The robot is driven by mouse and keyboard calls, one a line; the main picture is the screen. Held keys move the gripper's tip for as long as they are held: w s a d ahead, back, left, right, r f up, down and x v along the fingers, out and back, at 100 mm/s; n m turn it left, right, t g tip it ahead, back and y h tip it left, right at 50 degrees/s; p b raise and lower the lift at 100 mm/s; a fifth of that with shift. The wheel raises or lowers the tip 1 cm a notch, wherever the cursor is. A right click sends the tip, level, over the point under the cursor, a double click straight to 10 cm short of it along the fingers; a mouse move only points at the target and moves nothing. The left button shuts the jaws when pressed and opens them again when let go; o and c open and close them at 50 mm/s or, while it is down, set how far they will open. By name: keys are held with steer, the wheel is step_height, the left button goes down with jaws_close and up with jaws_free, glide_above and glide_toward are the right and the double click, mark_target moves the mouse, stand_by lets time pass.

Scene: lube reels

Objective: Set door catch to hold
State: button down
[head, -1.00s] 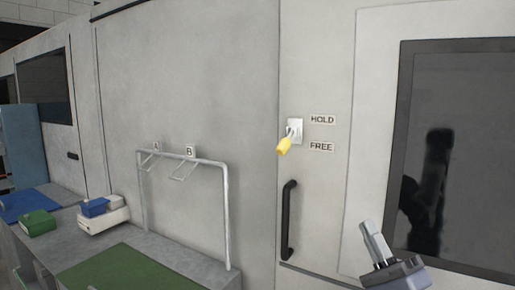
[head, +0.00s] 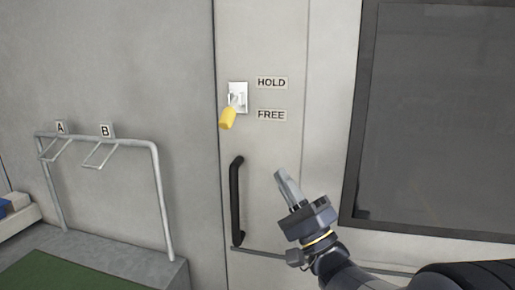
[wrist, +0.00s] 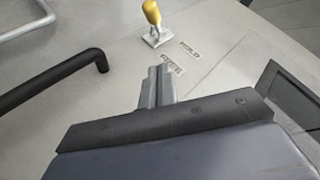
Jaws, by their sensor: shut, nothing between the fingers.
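The door catch is a white plate (head: 238,96) with a yellow-tipped lever (head: 228,117) on the pale door. The lever points down, at the level of the FREE label (head: 271,115), below the HOLD label (head: 271,83). In the wrist view the yellow lever (wrist: 151,12) shows at the top, beyond my fingertips. My gripper (head: 281,175) is shut and empty, below and right of the lever and apart from it. It also shows in the wrist view (wrist: 158,72), with the fingers together.
A black vertical door handle (head: 236,200) is below the catch, left of my gripper. A dark window (head: 435,120) is to the right. A metal rack (head: 155,185) with hooks labelled A and B stands left, by a green mat (head: 60,272).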

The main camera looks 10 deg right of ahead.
mark_target(230, 111)
steer(key=s+a+p+x, duration=0.1)
steer(key=p+x, duration=0.4)
steer(key=x, duration=0.7)
steer(key=shift+a, duration=0.8)
steer(key=shift+s+r+h, duration=0.2)
steer(key=shift+h, duration=0.1)
steer(key=shift+s+r+m+h+p, duration=0.15)
steer(key=shift+m+h+p, duration=0.25)
steer(key=shift+m, duration=0.3)
